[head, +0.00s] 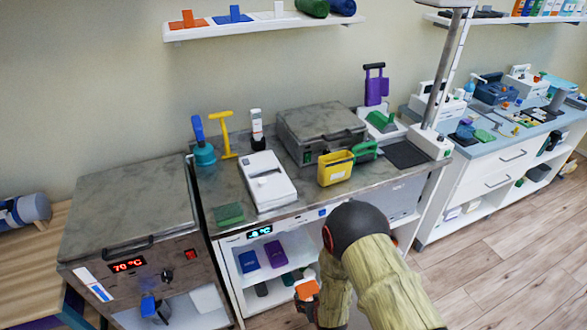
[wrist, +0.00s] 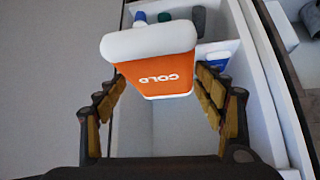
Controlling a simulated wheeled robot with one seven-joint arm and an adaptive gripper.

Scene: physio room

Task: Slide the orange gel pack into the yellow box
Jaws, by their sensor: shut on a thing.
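The orange gel pack (wrist: 155,76) has a white end and the word COLD on it. It is between the two fingers of my gripper (wrist: 163,92) in the wrist view, and my gripper is shut on it. In the head view the pack (head: 307,289) shows low, in front of the open shelves under the counter. The yellow box (head: 334,174) stands on the counter with its open top up, well above and right of the pack in the picture. My arm hides part of the cabinet front. The yellow box is not seen in the wrist view.
A white device (head: 268,184) stands left of the yellow box, with a steel unit (head: 318,122) behind it. A green piece (head: 364,150) is close by the box on the right. A green pad (head: 230,214) lies at the counter's front left. Blue (head: 248,261) and purple packs (head: 275,252) are on the shelf.

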